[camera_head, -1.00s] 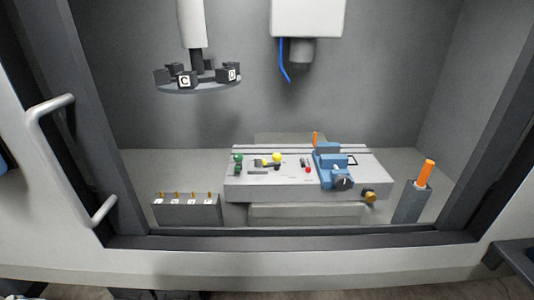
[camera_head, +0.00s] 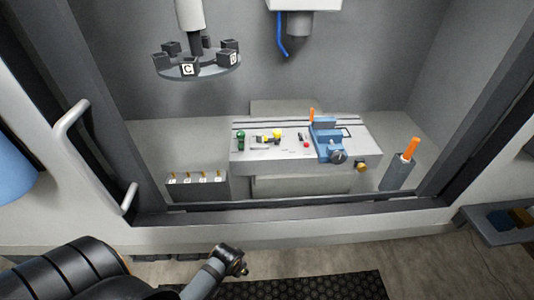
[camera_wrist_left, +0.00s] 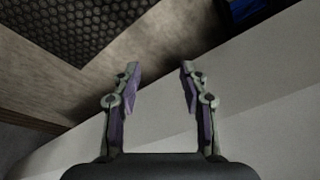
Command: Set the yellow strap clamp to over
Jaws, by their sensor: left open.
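The yellow strap clamp (camera_head: 278,135) appears as a small yellow-topped part on the grey machine table (camera_head: 250,158) inside the booth, left of the blue vise. It is too small for me to tell its setting. My left arm comes in at the lower left of the head view, outside the booth, well short of the clamp. In the left wrist view my left gripper (camera_wrist_left: 160,78) is open with nothing between its fingers, above the floor and a pale panel. My right gripper is not in view.
A blue vise (camera_head: 325,140) with an orange handle stands right of the clamp. A green-topped part (camera_head: 240,139) and a red button (camera_head: 306,145) sit nearby. A tool carousel (camera_head: 198,68) hangs above left. The open doorway has a front sill (camera_head: 300,217) and a door handle (camera_head: 93,160) at left.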

